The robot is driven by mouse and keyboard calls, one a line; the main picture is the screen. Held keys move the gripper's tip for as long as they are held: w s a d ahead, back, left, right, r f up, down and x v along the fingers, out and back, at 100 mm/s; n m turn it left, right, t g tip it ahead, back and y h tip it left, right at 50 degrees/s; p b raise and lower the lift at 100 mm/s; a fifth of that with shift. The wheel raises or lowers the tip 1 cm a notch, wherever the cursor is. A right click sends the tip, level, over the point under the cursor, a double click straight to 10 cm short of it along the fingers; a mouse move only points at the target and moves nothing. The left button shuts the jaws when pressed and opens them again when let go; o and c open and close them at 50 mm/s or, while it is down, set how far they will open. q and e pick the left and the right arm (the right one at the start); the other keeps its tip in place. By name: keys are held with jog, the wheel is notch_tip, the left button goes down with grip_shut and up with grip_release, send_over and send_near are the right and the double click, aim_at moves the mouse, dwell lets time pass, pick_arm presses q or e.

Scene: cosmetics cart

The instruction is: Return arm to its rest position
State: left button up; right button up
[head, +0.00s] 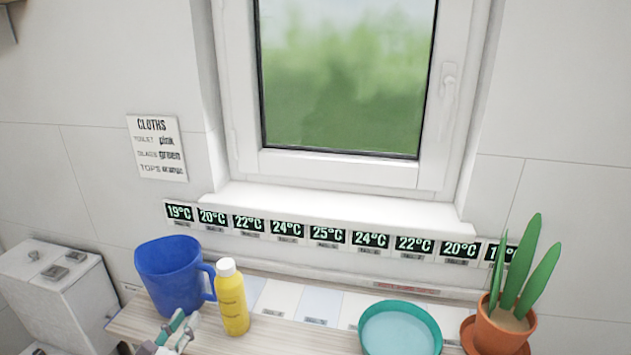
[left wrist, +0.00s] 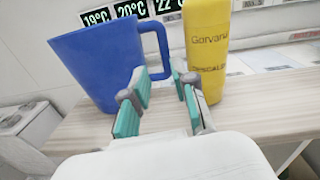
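My left gripper (head: 180,328) shows at the bottom left of the head view, at the front of the wooden shelf. In the left wrist view, its two green-padded fingers (left wrist: 160,92) stand apart with nothing between them. The fingers point toward the gap between the blue jug (head: 172,277) and the yellow bottle (head: 232,300). The jug (left wrist: 98,62) is on the left and the bottle (left wrist: 207,45) on the right, both upright. I cannot tell whether a finger touches either of them. My right gripper is not in view.
The wooden shelf (head: 285,338) also holds a teal bowl (head: 400,330) and a potted plant (head: 505,325) at the right. A white cabinet (head: 62,298) stands at the left. A row of temperature labels (head: 329,237) runs under the window (head: 345,80).

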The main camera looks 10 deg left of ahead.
pick_arm(q)
jog(key=s+d+f+n+g+y, duration=0.1)
jog(key=s+f+n+g+y, duration=0.6)
jog(key=n, duration=1.5)
jog(key=s+d+f+n+g+h, duration=0.35)
jog(key=s+d+n, duration=0.25)
jog(key=s, duration=0.2)
jog(key=s+d+f+n+g+h, duration=0.35)
jog(key=s+d+n, duration=0.25)
jog(key=s, duration=0.3)
notch_tip(320, 180, down, 25)
jog(key=s+g, duration=0.1)
jog(key=g, duration=0.1)
jog(key=s+a+f, duration=0.1)
jog(key=s+f, duration=0.7)
jog(key=s+a+f+m+g, duration=0.1)
jog(key=s+a+f, duration=0.1)
jog(key=s+f, duration=0.6)
jog(key=shift+s+a+f+y, duration=0.25)
jog(key=shift+s+f+y, duration=0.05)
jog(key=shift+s, duration=0.15)
